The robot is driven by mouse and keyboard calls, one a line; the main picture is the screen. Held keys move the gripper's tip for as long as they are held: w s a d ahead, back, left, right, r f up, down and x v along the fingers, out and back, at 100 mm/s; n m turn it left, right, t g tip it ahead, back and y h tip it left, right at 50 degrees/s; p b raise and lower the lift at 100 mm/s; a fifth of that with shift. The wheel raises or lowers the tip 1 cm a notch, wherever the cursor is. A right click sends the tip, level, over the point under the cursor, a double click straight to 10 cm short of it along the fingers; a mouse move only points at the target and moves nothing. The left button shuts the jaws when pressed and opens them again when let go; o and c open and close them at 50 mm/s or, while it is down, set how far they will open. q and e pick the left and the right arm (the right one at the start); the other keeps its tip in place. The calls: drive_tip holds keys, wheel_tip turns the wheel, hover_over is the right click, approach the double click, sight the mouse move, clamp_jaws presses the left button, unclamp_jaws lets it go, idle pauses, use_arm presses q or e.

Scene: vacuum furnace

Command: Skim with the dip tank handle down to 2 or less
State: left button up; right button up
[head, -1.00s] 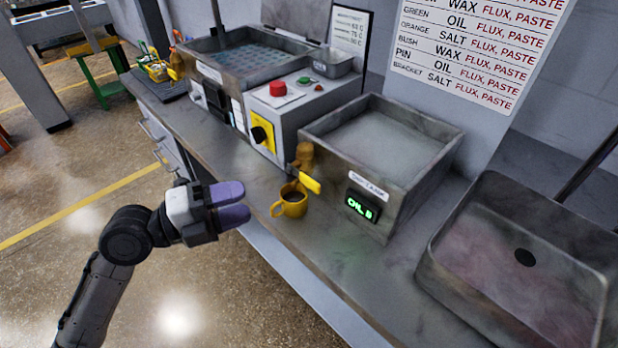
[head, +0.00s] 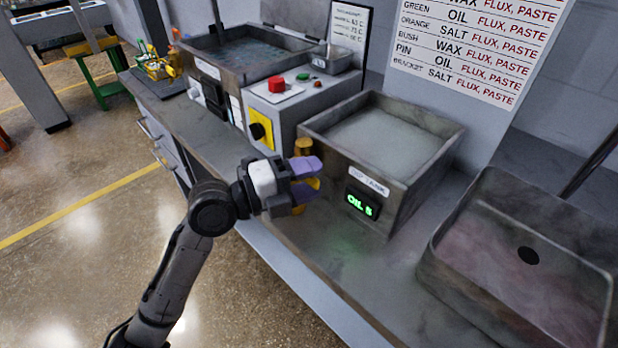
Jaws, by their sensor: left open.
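The dip tank (head: 398,190) is a grey metal box with pale liquid on top. Its green display (head: 360,204) seems to read OIL 5, though the digit is small. The brass tap (head: 303,147) is on its left side, and the yellow handle (head: 314,184) is partly hidden by my left gripper. My left gripper (head: 316,175) is open, its two purple fingers reaching to the handle, one above and one below it in the picture. I cannot tell whether they touch it. The yellow cup (head: 298,209) below is almost wholly hidden. My right gripper is not in view.
A sink (head: 520,290) is at the right. A control box with a red button (head: 277,85) and a yellow-plated knob (head: 258,130) stands left of the tank, with a larger bath (head: 245,60) behind. A wall chart (head: 470,50) lists parts. Bench front is clear.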

use_arm(q)
drive_tip(key=shift+c, duration=0.3)
clamp_jaws()
idle(0.3)
